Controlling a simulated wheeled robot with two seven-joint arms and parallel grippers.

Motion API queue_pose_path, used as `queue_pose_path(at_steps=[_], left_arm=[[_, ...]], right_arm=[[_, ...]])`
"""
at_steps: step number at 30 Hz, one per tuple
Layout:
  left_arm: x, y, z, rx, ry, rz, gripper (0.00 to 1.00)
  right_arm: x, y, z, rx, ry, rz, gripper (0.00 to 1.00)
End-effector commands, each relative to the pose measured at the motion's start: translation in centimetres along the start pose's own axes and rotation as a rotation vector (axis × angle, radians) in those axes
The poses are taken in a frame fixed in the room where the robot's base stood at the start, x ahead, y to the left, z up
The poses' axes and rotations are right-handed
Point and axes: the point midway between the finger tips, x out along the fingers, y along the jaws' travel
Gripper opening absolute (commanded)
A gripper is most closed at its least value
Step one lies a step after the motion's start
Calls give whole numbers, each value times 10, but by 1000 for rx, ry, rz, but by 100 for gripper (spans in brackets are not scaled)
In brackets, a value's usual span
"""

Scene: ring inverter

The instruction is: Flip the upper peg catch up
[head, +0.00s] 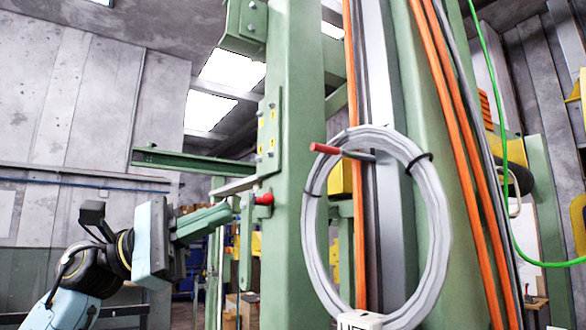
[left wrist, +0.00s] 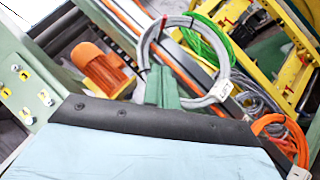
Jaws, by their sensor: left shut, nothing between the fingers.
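A grey peg with a red end (head: 325,149) sticks out inside the upper part of a coiled grey cable ring (head: 440,220), in front of the green column. A second red knob (head: 264,199) sits lower on the column's left side, by a bracket. I cannot tell which part is the catch. My left gripper (head: 228,212) is shut and empty, its green fingers pointing right, just left of the lower red knob in the picture. In the left wrist view the shut fingers (left wrist: 162,80) overlap the cable ring (left wrist: 222,88). My right gripper is out of view.
The green column (head: 290,250) stands between my left gripper and the ring. Orange cables (head: 455,130) run down to its right, with a green cable (head: 510,180) beyond. An orange motor (left wrist: 103,68) and a yellow frame (left wrist: 285,70) show in the left wrist view.

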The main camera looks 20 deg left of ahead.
Motion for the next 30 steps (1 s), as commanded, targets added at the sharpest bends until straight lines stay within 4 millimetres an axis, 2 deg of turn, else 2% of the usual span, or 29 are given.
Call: queue_pose_path(at_steps=[9,13,17,27,30], left_arm=[[1,0,0,0,-1,1,0],[10,2,1,0,-2,2,0],[31,2,2,-1,-3,0,0],[104,4,2,-1,-3,1,0],[114,3,14,2,-1,0,0]], right_arm=[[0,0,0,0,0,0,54],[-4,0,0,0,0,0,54],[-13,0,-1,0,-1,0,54],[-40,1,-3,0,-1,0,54],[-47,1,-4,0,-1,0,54]])
